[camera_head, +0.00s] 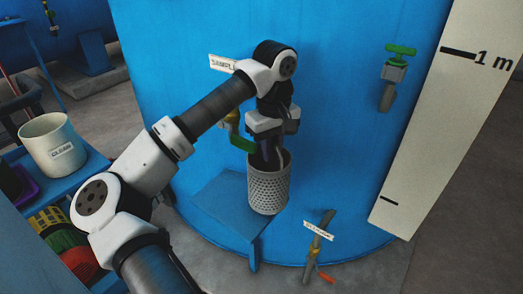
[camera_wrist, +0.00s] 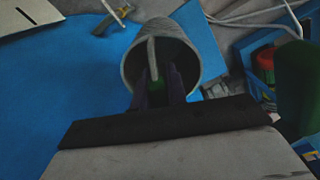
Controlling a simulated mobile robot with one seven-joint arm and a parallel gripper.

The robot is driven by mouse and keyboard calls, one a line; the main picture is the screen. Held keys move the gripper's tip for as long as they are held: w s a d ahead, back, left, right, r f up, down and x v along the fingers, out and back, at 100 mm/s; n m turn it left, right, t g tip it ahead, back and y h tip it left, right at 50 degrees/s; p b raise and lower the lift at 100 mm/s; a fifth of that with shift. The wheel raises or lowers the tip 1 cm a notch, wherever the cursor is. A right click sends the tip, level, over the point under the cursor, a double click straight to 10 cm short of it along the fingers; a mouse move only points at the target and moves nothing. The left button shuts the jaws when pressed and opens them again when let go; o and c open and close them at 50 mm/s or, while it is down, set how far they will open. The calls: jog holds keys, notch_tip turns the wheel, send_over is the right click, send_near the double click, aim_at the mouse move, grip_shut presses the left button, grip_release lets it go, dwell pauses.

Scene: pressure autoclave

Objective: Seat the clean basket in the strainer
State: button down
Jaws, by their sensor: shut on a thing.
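A grey perforated basket (camera_head: 268,192) hangs upright below my gripper (camera_head: 268,152) in the head view. My gripper points down and is shut at the basket's open top. In the wrist view the basket (camera_wrist: 190,68) shows its open mouth, with a thin handle strip between my gripper's fingers (camera_wrist: 157,84). The strainer (camera_head: 318,246), a slanted grey pipe with a white tag and an orange-red handle, stands low to the right of the basket, apart from it. Its opening cannot be made out. The basket partly covers a blue shelf (camera_head: 222,203).
A blue tank wall (camera_head: 340,120) stands close behind. A sampling valve with a green handle (camera_head: 243,144) is just left of my gripper. Another green-handled valve (camera_head: 400,50) is at upper right. A white pot labelled CLEAN (camera_head: 48,140) stands on the cart at left.

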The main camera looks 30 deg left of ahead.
aim_at(262, 156)
jog(key=shift+w+a, duration=0.2)
jog(key=shift+a, duration=0.9)
jog(key=f, duration=0.1)
jog(key=f+p, duration=0.1)
jog(key=shift+a+f, duration=0.35)
jog(key=shift+a, duration=0.05)
jog(key=shift+f, duration=0.4)
jog(key=shift+f, duration=0.2)
jog(key=c, duration=1.4)
grip_release()
jog(key=shift+r, duration=0.1)
